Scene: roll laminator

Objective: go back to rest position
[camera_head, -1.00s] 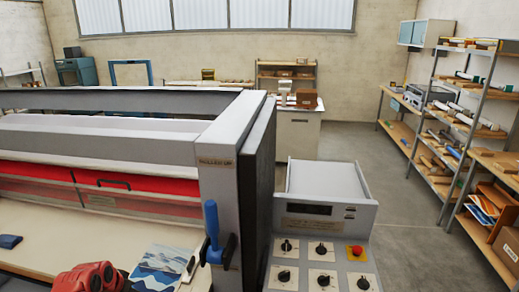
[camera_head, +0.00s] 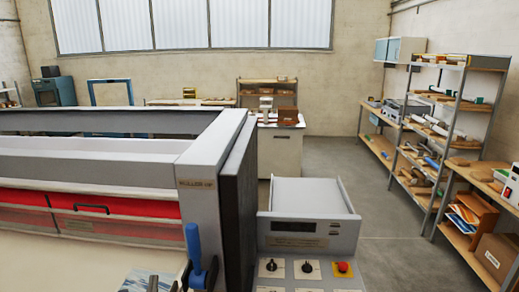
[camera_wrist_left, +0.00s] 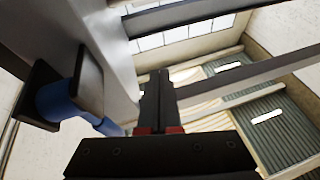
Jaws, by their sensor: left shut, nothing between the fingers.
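My left gripper (camera_wrist_left: 159,76) shows in the left wrist view with its black fingers together and nothing between them. A blue lever handle (camera_wrist_left: 62,102) on black brackets is beside it on the left, apart from the fingers. In the head view a blue lever (camera_head: 194,245) stands at the front of the laminator's grey end post (camera_head: 215,165). I cannot clearly make out my left gripper in the head view. My right gripper is in neither view.
The laminator (camera_head: 100,165) with its red band fills the left. A control box (camera_head: 306,225) with knobs and a red button (camera_head: 343,267) stands right of the post. Shelves (camera_head: 440,140) line the right wall. Grey floor (camera_head: 385,220) is clear between.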

